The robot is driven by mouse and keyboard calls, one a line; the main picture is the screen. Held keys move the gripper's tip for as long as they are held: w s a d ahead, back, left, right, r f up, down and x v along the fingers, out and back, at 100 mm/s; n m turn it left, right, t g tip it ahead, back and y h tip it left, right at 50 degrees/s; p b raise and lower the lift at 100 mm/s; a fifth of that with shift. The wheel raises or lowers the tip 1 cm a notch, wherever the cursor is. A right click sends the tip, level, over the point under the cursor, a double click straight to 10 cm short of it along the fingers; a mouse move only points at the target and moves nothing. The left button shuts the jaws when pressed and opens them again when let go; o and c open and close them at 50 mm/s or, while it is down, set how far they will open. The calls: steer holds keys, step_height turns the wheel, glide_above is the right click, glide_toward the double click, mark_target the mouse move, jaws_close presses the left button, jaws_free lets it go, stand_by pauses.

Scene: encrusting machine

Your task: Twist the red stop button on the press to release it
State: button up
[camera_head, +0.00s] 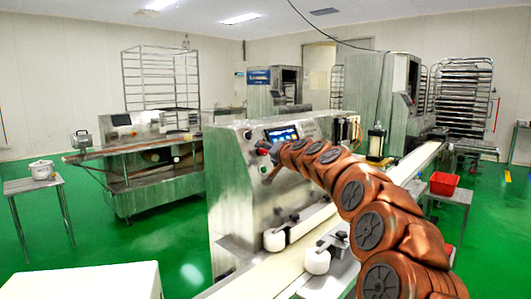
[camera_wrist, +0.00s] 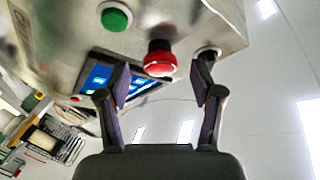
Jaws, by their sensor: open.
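The red stop button (camera_wrist: 160,59) shows in the wrist view on the metal face of the press (camera_wrist: 185,18). My gripper (camera_wrist: 160,76) is open, with one finger on each side of the button in the picture. The button lies between and just beyond the fingertips, and I cannot tell whether either finger touches it. In the head view my arm reaches to the control panel of the press (camera_head: 228,185), and its end hides much of the area around the button.
A green button (camera_wrist: 116,17) and a lit touch screen (camera_wrist: 100,82) are close to the red button. A dark knob (camera_wrist: 207,54) is near the right finger. In the head view, white rollers (camera_head: 274,240) and a conveyor belt (camera_head: 415,160) lie below and beside the panel.

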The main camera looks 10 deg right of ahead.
steer(key=v, duration=0.9)
steer(key=shift+s+f, duration=0.1)
stand_by(0.3)
